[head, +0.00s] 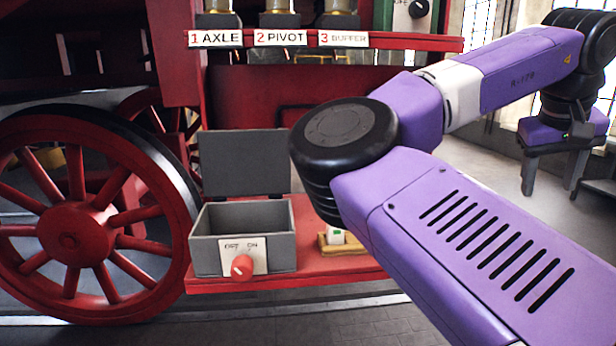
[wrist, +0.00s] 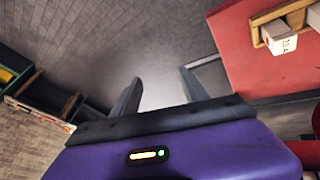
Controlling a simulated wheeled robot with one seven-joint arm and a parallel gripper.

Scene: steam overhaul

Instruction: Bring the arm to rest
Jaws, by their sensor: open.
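My arm crosses the right side of the head view, with its elbow in front of the red engine. My gripper (head: 549,188) hangs at the far right of that view, pointing down over the floor. In the wrist view my gripper (wrist: 158,84) shows two grey fingers spread apart. Nothing is between them, only grey floor beyond. The gripper is clear of the red platform.
A wooden holder (wrist: 280,14) with a white block lies there too. Labels AXLE, PIVOT and BUFFER mark a red shelf (head: 400,42). A red wheel (head: 75,232) stands left.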

